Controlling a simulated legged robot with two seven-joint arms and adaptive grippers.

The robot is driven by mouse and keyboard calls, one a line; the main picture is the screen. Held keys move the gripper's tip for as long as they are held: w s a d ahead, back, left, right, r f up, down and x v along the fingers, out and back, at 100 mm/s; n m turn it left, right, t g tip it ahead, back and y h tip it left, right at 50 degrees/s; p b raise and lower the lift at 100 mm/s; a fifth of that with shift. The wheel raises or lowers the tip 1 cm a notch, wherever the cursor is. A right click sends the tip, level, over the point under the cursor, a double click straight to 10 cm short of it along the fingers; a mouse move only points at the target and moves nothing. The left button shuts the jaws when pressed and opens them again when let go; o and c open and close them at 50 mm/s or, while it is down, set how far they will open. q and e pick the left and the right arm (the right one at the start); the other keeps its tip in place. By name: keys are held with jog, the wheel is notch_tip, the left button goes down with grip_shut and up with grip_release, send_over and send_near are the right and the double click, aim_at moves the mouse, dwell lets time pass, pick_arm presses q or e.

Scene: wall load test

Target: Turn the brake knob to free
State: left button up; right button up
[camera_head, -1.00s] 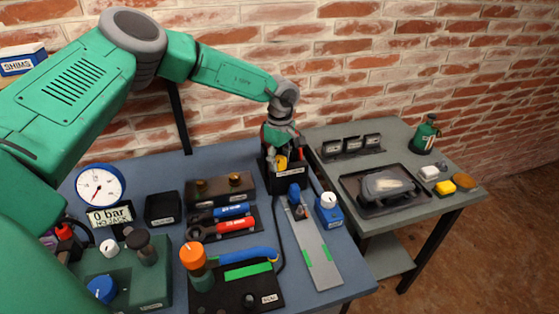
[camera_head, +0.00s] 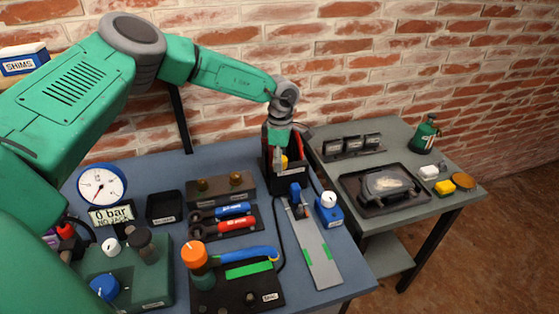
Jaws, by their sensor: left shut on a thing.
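No label lets me tell for sure which knob is the brake knob. A small blue box with a white round knob (camera_head: 329,198) stands at the table's right side. A green box at front left carries a white knob (camera_head: 110,246), a dark knob (camera_head: 137,237) and a blue knob (camera_head: 104,288). My left gripper (camera_head: 279,158) points down at a black holder (camera_head: 285,183) at the table's back. It is shut on a yellow item (camera_head: 284,162) there, partly hidden by the fingers. My right gripper is not in view.
An orange-topped post (camera_head: 194,255) and a blue lever (camera_head: 250,254) stand at the front. A dial gauge (camera_head: 101,185) is at left. A grey rail (camera_head: 314,250) with a blue-topped part lies right of middle. A grey side table (camera_head: 420,212) holds a tray.

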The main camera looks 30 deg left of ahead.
pick_arm(q)
jog(key=shift+w+r, duration=0.15)
jog(key=shift+w, duration=0.05)
jog(key=o, duration=0.9)
jog(key=shift+o, duration=1.2)
jog(key=shift+d, duration=0.1)
notch_tip(320, 180, up, 12)
jog(key=shift+w+f, duration=0.2)
jog(key=shift+w, duration=0.05)
